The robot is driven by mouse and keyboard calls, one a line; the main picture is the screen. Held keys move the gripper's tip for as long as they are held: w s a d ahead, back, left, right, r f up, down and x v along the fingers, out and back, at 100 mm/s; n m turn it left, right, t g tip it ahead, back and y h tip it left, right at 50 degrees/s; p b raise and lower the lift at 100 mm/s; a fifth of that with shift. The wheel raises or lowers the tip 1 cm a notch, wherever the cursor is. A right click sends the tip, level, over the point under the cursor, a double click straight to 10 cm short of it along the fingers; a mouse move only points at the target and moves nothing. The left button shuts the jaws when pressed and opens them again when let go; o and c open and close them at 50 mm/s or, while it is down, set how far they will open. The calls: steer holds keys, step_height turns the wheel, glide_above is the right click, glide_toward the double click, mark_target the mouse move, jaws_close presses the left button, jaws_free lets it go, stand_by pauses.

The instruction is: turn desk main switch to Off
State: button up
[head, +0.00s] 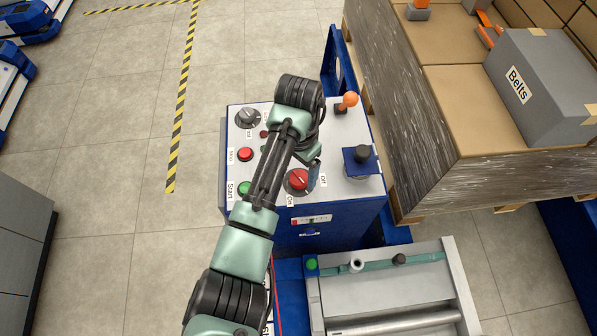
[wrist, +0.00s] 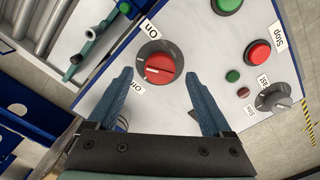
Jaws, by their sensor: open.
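The desk main switch (head: 298,180) is a round red knob on a dark base, on the light top of the blue control desk (head: 337,207). In the wrist view the switch (wrist: 158,66) has a pale line across it, with an On label (wrist: 152,29) and an Off label (wrist: 137,88) beside it. I cannot tell for sure which label the line points to. My gripper (wrist: 158,77) is open, its two blue fingers on either side of the knob's near edge, with gaps visible. In the head view my gripper (head: 314,172) is partly hidden by the arm, beside the switch.
A green Start button (head: 245,188), a red Stop button (head: 245,154) and a grey speed knob (head: 247,117) are left of my arm. An orange-tipped lever (head: 346,103) and a black joystick (head: 362,154) stand to the right. A wrapped carton pallet (head: 470,110) stands beyond.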

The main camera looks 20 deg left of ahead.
mark_target(299, 179)
steer(key=shift+f, duration=1.45)
jaws_close()
steer(key=shift+r, duration=0.1)
steer(key=shift+d+r+n+p, duration=0.1)
steer(key=shift+r+n+p, duration=0.05)
steer(key=shift+n+p, duration=0.8)
steer(key=n+p, duration=0.1)
steer(key=n, duration=0.2)
steer(key=shift+n+p, duration=0.35)
steer(key=n+p, duration=0.2)
steer(key=n, duration=0.4)
steer(key=shift+w, duration=0.15)
steer(key=shift+n, duration=0.3)
